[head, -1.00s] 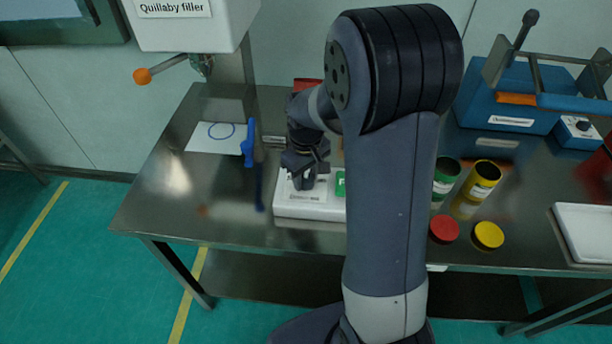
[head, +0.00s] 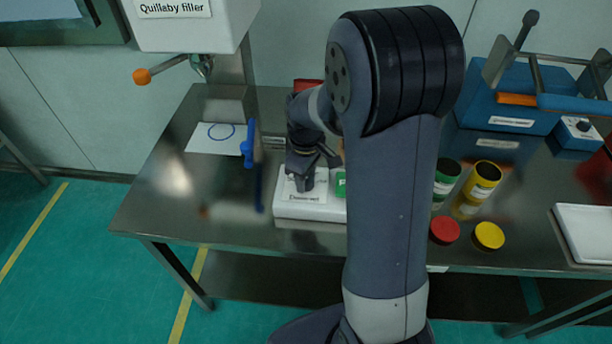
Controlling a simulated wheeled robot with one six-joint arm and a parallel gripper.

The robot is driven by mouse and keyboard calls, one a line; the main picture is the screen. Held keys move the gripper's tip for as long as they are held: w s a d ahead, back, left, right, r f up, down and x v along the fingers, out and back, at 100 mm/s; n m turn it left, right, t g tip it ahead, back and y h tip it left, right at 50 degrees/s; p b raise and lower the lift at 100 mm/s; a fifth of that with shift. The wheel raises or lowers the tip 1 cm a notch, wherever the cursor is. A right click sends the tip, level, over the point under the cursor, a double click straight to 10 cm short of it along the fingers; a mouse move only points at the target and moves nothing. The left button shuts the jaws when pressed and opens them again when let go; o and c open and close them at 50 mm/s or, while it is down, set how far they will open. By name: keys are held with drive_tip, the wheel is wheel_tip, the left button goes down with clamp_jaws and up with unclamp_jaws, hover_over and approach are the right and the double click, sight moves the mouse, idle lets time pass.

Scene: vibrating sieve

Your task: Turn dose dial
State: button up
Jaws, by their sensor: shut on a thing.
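A low white box-shaped unit (head: 290,212) sits on the steel table. Its top has a pale printed label (head: 305,198) and a green part (head: 341,184) at the right, partly hidden by my arm. My gripper (head: 302,186) points down over the back middle of the unit's top. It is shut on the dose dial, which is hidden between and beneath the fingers. How far the dial is turned cannot be seen.
Green (head: 446,178) and yellow (head: 482,181) tins, red (head: 444,230) and yellow (head: 488,236) lids, and a white tray (head: 572,235) are right. The table's front left is clear.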

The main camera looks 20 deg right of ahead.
drive_tip(key=o, duration=1)
wheel_tip(320, 180, up, 11)
drive_tip(key=shift+f, duration=0.1)
wheel_tip(320, 180, down, 11)
drive_tip(key=shift+r, duration=0.1)
idle(0.6)
